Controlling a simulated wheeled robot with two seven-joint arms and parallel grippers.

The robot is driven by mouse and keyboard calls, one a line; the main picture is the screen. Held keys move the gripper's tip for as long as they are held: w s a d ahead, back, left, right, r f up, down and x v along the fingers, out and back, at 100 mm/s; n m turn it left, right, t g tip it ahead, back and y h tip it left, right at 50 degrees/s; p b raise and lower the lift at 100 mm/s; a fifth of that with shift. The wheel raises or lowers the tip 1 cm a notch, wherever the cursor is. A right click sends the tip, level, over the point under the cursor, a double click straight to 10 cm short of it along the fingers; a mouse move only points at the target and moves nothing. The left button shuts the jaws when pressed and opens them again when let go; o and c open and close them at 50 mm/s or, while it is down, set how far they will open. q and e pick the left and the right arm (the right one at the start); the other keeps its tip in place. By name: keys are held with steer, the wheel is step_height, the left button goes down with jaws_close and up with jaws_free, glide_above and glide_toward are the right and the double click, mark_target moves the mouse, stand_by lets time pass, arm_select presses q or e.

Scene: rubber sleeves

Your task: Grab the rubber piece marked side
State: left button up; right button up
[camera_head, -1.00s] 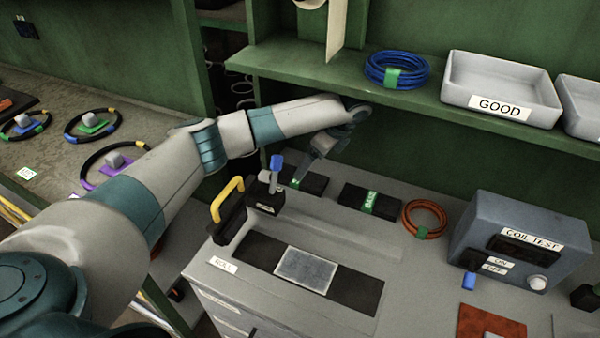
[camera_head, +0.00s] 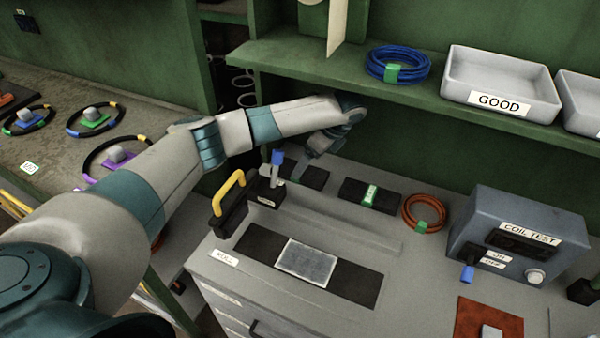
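Two black rubber pieces lie along the back of the grey bench. The right black piece (camera_head: 385,198) has a green band with a white label, too small to read surely. My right gripper is not in view.
A black fixture with a yellow handle (camera_head: 229,192) and a blue-tipped lever (camera_head: 277,157) stands close left of the gripper. An orange coil (camera_head: 424,213) and the coil tester (camera_head: 510,240) are to the right. The shelf (camera_head: 330,70) overhangs behind, with a blue coil (camera_head: 397,65) and the GOOD tray (camera_head: 500,80).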

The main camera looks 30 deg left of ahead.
arm_select(q)
steer(key=shift+s+a+f+p, duration=0.1)
steer(key=shift+a+f+p, duration=0.3)
steer(key=shift+a+f, duration=0.1)
steer(key=p+x, duration=0.1)
steer(key=x, duration=0.2)
steer(key=shift+s, duration=0.15)
steer(key=shift+a+f, duration=0.15)
steer(key=shift+f, duration=0.3)
steer(key=c, duration=1.3)
steer(key=shift+r, duration=0.15)
